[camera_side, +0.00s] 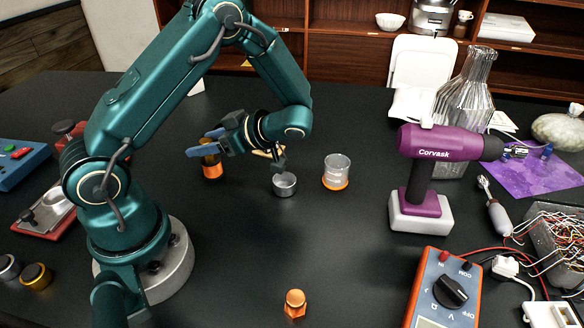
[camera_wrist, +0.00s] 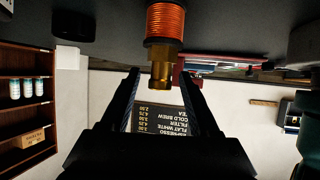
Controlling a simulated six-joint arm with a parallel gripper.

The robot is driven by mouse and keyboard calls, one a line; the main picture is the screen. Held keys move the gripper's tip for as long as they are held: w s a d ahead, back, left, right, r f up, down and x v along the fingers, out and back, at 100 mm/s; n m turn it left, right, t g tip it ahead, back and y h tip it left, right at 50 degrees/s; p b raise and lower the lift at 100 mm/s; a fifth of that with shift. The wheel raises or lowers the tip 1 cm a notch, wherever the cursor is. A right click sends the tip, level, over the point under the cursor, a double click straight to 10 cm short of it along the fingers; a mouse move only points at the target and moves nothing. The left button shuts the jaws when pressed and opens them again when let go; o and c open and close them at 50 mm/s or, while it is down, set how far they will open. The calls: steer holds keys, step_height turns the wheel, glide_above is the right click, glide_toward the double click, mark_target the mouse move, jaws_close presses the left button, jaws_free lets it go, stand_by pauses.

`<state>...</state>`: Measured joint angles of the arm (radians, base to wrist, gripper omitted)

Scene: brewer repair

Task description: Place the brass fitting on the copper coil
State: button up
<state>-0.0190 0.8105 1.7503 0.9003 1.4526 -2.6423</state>
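The copper coil (camera_wrist: 165,22) is an orange winding with dark ends. It stands upright on the black table; in the side view the coil (camera_side: 212,171) is below my gripper's fingers. The brass fitting (camera_wrist: 160,72) is a small gold stepped piece. In the wrist view, which is upside down, it sits in line on the coil's upper end and appears to touch it. My gripper (camera_side: 208,141) points left above the coil. In the wrist view my gripper (camera_wrist: 161,76) has its fingers spread, with visible gaps on both sides of the fitting. My fingers partly hide the fitting in the side view.
A metal cup (camera_side: 284,185) and a glass cup with an orange base (camera_side: 336,172) stand right of the coil. An orange piece (camera_side: 295,303) is at the front. A purple drill (camera_side: 425,170) and a multimeter (camera_side: 440,290) stand at right.

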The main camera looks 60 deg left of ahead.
steer(key=shift+w+d+r, duration=0.1)
steer(key=shift+r, duration=0.05)
steer(key=v, duration=1.1)
steer(key=s+d+r+m+t+h, duration=0.2)
steer(key=d+m+t+h, duration=0.3)
steer(key=m, duration=0.7)
steer(key=s+d+r+m+t+h, duration=0.3)
steer(key=s+d+m+t+h, duration=0.2)
steer(key=m, duration=0.7)
steer(key=shift+s+t+h, duration=0.25)
steer(key=shift+t+h, duration=0.25)
steer(key=shift+t, duration=0.6)
